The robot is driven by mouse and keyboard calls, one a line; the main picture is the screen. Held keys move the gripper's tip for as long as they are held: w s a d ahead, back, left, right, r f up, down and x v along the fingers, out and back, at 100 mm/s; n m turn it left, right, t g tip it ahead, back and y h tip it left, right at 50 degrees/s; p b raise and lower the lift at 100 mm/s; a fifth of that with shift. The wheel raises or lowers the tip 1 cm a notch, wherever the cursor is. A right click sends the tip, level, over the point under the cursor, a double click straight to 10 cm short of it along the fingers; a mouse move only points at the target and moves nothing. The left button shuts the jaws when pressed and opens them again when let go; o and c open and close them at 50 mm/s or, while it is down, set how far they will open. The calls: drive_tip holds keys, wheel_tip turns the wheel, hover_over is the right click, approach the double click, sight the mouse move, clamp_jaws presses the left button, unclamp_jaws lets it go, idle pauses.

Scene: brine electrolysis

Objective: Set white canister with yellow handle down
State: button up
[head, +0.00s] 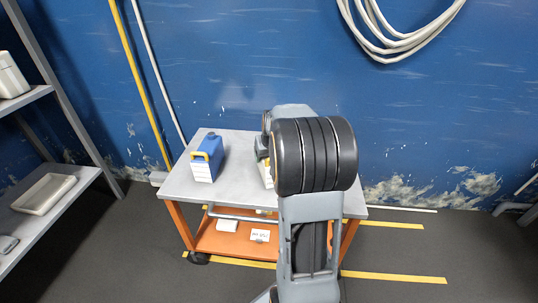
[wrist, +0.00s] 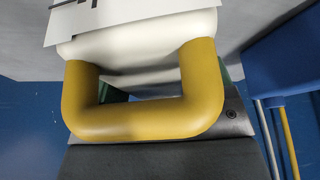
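The white canister with yellow handle (wrist: 140,45) fills the upper middle of the wrist view, with a paper label on its side. Its yellow handle (wrist: 145,120) lies close against the dark finger part of my gripper (wrist: 160,150), which appears shut on the handle. The fingertips are largely hidden behind it. In the head view a small part of the white canister (head: 266,174) shows at the grey tabletop of the trolley (head: 236,170), mostly behind my arm. I cannot tell whether its base touches the top.
A blue jug with a yellow handle (head: 207,157) stands on the trolley's left side; its blue side is at right in the wrist view (wrist: 282,60). The tabletop between the jug and my arm is clear. A shelf rack (head: 45,205) stands at far left.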

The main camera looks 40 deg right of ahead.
drive_tip(key=o, duration=0.3)
drive_tip(key=shift+o, duration=0.2)
drive_tip(key=shift+r, duration=0.3)
drive_tip(key=p+v, duration=0.4)
drive_tip(key=v, duration=0.6)
drive_tip(key=shift+s+r, duration=0.1)
drive_tip(key=shift+r, duration=0.25)
drive_tip(key=shift+s+a+r, duration=0.15)
drive_tip(key=shift+a+r, duration=0.1)
drive_tip(key=shift+r, duration=0.05)
drive_tip(key=s+a+f+n, duration=0.2)
drive_tip(key=s+a, duration=0.4)
drive_tip(key=a, duration=0.5)
drive_tip(key=s+a+f+n+g+y, duration=0.1)
drive_tip(key=s+a+f+n, duration=0.1)
drive_tip(key=s+a, duration=0.5)
drive_tip(key=a+f, duration=0.1)
drive_tip(key=a, duration=0.2)
drive_tip(key=shift+a+y, duration=0.3)
drive_tip(key=shift+a, duration=0.1)
